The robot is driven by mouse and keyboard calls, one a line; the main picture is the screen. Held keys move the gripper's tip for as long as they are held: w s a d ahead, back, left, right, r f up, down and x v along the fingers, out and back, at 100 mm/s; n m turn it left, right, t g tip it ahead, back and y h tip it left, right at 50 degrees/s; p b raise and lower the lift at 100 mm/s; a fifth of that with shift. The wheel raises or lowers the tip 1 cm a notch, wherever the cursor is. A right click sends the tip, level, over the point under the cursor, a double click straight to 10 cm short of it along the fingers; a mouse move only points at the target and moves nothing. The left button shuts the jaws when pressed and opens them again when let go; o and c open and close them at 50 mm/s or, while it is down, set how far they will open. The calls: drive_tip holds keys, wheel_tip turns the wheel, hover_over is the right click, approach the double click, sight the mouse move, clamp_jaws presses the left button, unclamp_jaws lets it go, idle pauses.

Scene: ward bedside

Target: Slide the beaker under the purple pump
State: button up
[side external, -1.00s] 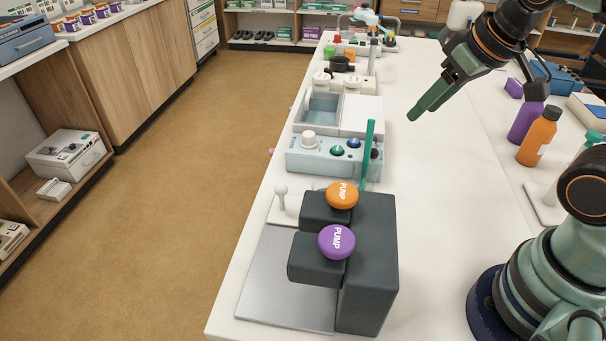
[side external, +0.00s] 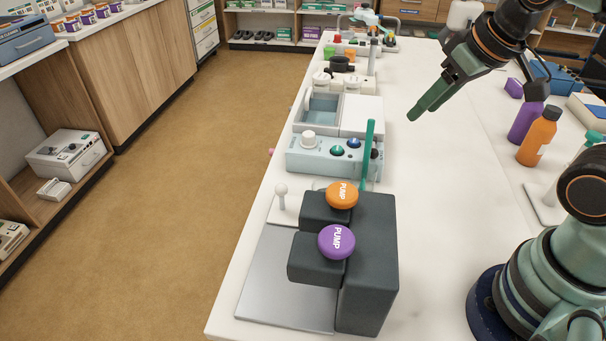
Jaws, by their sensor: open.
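The purple pump (side external: 336,242) is a round cap marked PUMP on a dark grey dispenser block (side external: 370,270) near the table's front edge. An orange pump (side external: 342,195) sits just behind it on the same block. A flat silver plate (side external: 285,290) lies below and left of the pumps. I cannot make out a beaker; the block and its arms hide part of the space under the pumps. My gripper (side external: 414,114) hangs over the white table, behind and right of the pumps, apart from everything. It is open, with nothing seen in it.
A pale blue control box (side external: 330,158) with knobs and an upright green bar (side external: 368,155) stand behind the pumps. A tray unit (side external: 320,108) is farther back. Purple (side external: 526,122) and orange (side external: 540,136) bottles stand at right. The table's middle (side external: 450,170) is clear.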

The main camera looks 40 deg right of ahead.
drive_tip(key=shift+o, duration=0.3)
drive_tip(key=shift+o, duration=0.8)
drive_tip(key=m+g, duration=0.8)
drive_tip(key=m, duration=0.3)
hover_over(280, 184)
drive_tip(key=w+a, duration=0.2)
drive_tip(key=w+x, duration=0.2)
drive_tip(key=x, duration=0.6)
drive_tip(key=shift+h, duration=0.4)
drive_tip(key=x, duration=0.7)
drive_tip(key=d+x, duration=0.1)
drive_tip(key=x, duration=0.3)
drive_tip(key=shift+f, duration=0.15)
